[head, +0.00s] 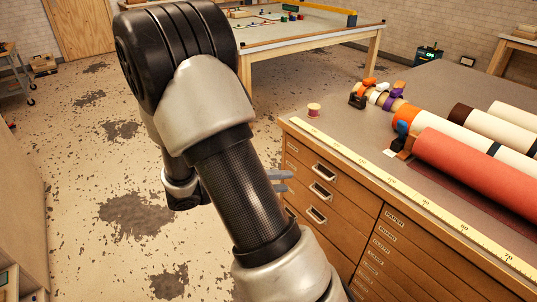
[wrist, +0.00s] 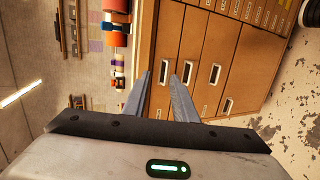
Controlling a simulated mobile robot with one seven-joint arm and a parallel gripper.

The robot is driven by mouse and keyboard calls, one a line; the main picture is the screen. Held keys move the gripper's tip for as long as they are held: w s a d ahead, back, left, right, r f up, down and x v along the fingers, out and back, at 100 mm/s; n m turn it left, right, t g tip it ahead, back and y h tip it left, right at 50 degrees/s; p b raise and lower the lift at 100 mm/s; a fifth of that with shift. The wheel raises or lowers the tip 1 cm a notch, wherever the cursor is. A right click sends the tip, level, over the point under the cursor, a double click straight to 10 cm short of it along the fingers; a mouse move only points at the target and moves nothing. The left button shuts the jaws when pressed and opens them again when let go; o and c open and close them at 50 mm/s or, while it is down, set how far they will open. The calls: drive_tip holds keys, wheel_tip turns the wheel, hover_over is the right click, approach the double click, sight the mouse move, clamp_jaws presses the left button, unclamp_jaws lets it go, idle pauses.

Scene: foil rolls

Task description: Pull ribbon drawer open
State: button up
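The wooden cabinet's left column has several wide drawers with metal pull handles, including an upper drawer (head: 308,160), one below it (head: 305,182) and a lower one (head: 302,204). All look shut. Their labels are too small to read, so I cannot tell which is the ribbon drawer. My gripper (head: 291,180) is mostly hidden behind my arm in the head view, its fingers beside the drawer fronts. In the wrist view, my gripper (wrist: 165,68) is open, with a gap between its fingers. An upper handle (wrist: 163,73) shows between the fingertips; contact cannot be told.
A yellow ruler strip (head: 400,190) lines the cabinet top's edge. Ribbon spools (head: 383,98) and a red roll (head: 470,165) lie on top. Narrow drawers (head: 385,250) fill the right column. The speckled floor (head: 75,190) to the left is clear.

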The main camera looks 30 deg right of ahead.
drive_tip(key=w+f+n+t+h+b, duration=0.1)
drive_tip(key=w+f+t+h, duration=0.15)
drive_tip(key=f, duration=0.35)
drive_tip(key=w+d+f+b, duration=0.1)
drive_tip(key=w+d+f, duration=0.1)
drive_tip(key=d, duration=1.5)
drive_tip(key=shift+w+d+f+y, duration=0.15)
drive_tip(key=shift+f+y, duration=0.3)
drive_tip(key=shift+f, duration=0.25)
clamp_jaws()
